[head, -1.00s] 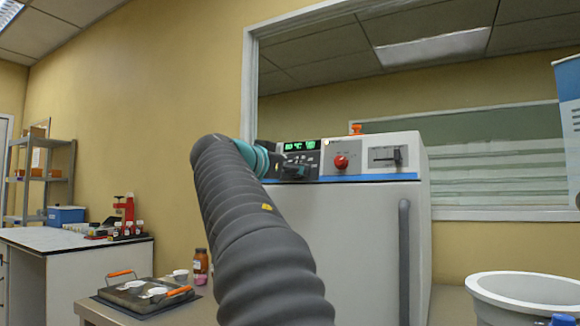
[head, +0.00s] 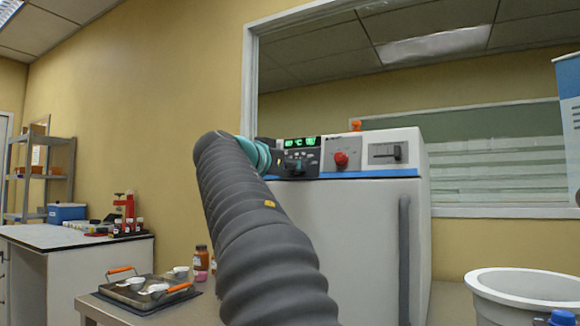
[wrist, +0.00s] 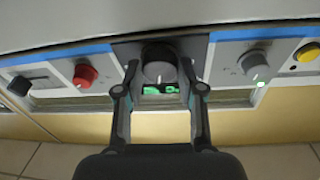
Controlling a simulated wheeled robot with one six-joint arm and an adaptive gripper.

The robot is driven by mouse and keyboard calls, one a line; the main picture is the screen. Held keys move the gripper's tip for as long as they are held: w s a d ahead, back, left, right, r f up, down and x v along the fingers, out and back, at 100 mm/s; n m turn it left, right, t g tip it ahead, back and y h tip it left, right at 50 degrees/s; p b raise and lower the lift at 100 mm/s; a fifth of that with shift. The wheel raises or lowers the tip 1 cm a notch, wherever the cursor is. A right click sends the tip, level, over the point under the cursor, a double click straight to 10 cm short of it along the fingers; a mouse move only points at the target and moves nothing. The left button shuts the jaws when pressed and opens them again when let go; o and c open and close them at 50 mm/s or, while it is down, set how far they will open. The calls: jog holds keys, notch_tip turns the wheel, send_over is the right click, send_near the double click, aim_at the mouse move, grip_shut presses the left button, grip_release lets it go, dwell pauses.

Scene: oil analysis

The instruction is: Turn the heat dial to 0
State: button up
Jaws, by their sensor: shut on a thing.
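The heat dial (wrist: 159,66) is a dark round knob with a pale mark, on the dark control panel of a white oven-like cabinet (head: 350,240). In the wrist view my gripper (wrist: 160,72) has one finger on each side of the dial and is shut on it. A green lit display (wrist: 160,90) shows between the fingers, partly covered. In the head view the display (head: 300,142) reads a °C value whose digits are too blurred to be sure of. My gripper (head: 292,166) is at the panel there, and the dial itself is hidden.
A red knob (wrist: 85,75) and a slider (head: 385,153) sit along the panel on one side. A grey knob (wrist: 254,63) and a yellow button (wrist: 307,53) are on the other. A grey bin (head: 520,290) stands right, a tray (head: 140,300) left.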

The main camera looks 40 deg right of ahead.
jog(key=shift+s+d+r+n+t+y+p, duration=0.1)
jog(key=shift+n+t+y+p, duration=0.4)
jog(key=shift+n, duration=2.75)
jog(key=shift+s+n+t+y+p, duration=0.2)
jog(key=shift+n+t+y, duration=0.45)
jog(key=shift+n, duration=2.65)
jog(key=shift+w+d+r+n+t+y+p, duration=0.1)
jog(key=shift+n+t+y+p, duration=0.5)
jog(key=shift+n, duration=2.65)
jog(key=shift+t, duration=0.25)
jog(key=o, duration=1.2)
jog(key=shift+c, duration=0.2)
jog(key=shift+f, duration=0.1)
jog(key=shift+s+a, duration=0.1)
jog(key=v, duration=1.2)
